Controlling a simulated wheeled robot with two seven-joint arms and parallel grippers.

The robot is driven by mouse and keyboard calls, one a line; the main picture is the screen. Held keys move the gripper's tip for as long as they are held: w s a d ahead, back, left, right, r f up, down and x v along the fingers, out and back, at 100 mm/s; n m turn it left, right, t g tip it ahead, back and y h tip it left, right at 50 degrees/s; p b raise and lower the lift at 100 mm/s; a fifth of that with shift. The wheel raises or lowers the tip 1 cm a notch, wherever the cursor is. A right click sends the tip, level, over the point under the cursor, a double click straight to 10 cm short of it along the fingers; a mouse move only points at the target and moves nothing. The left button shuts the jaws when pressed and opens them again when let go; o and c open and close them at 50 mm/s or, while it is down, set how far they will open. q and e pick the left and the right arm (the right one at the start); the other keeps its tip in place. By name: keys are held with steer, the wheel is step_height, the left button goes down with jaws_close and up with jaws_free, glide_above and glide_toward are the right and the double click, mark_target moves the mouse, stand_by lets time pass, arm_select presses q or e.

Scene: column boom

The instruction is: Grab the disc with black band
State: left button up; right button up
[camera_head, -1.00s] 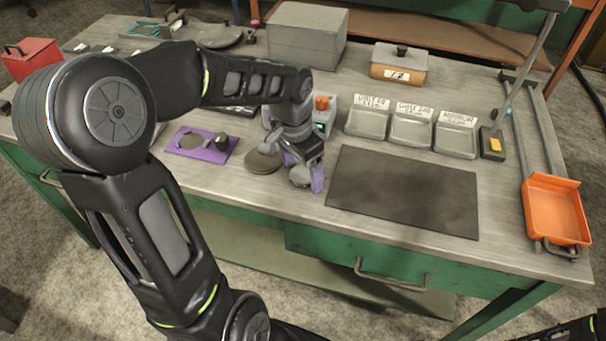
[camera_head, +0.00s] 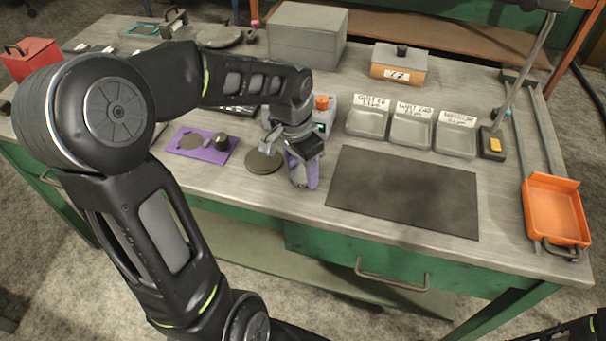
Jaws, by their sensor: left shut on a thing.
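My left gripper (camera_head: 303,176), with purple fingers, is low over the bench's front part, left of the dark mat. It is shut on a small grey disc (camera_head: 298,182), mostly hidden between the fingers. I cannot make out a black band on it. A flat round grey-brown plate (camera_head: 264,161) lies just left of the gripper. A purple mat (camera_head: 184,151) further left bears a flat round piece (camera_head: 190,141) and a small dark cylinder (camera_head: 221,141). My right gripper is not in view.
A dark mat (camera_head: 402,190) lies clear on the bench. Behind it stand three labelled trays (camera_head: 411,128). An orange pan (camera_head: 556,211) is at the right edge, near a lamp stand (camera_head: 492,144). A grey box (camera_head: 306,34) and a wooden-fronted box (camera_head: 398,66) stand at the back.

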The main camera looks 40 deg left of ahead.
mark_target(302, 174)
arm_select(q)
jaws_close()
step_height(302, 174, up, 10)
stand_by(0.5)
